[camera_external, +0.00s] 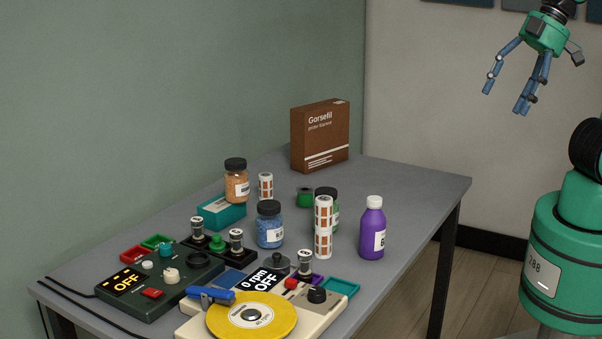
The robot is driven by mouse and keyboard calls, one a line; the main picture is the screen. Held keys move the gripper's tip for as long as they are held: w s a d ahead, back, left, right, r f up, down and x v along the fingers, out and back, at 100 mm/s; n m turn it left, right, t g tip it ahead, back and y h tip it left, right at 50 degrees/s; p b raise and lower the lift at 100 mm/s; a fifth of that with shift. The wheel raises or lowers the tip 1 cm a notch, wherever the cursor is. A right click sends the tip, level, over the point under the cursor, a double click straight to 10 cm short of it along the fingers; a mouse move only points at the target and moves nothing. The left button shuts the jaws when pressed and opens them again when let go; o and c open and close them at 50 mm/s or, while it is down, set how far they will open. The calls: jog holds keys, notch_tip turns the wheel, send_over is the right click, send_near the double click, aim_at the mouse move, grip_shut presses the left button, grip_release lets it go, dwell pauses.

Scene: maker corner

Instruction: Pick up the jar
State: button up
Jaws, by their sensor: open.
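Three lidded jars stand on the grey table (408,190). One jar with orange contents (236,186) and a black lid stands on or just behind a teal box (221,211). A jar with blue contents (269,228) and a black lid stands upright near the middle. A third, green jar (335,212) is mostly hidden behind a tall white cylinder with orange-brown marks (323,228). My gripper (505,101) is open and empty, high at the upper right, well apart from all the jars. Its fingers point down.
A purple bottle (372,228) stands right of the jars. A brown box (320,136) stands at the back. A dark control box (160,283) and a device with a yellow disc (252,315) fill the front. The table's right end is clear.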

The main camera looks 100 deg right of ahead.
jog(key=w+d+r+p, duration=0.2)
jog(key=w+d, duration=0.1)
jog(key=w, duration=0.5)
jog(key=w+d+r+p, duration=0.1)
jog(key=w+d+r, duration=0.2)
jog(key=w, duration=0.5)
jog(key=m+g+h+p, duration=0.1)
jog(key=m+p, duration=0.3)
jog(key=p, duration=0.4)
send_over(240, 161)
jog(key=s, duration=0.4)
notch_tip(240, 161, down, 22)
jog(key=shift+w+a+f, duration=0.1)
jog(key=shift+w+a, duration=0.15)
jog(key=shift+a, duration=0.2)
jog(key=shift+b+x, duration=0.75)
jog(key=shift+x, duration=3.5)
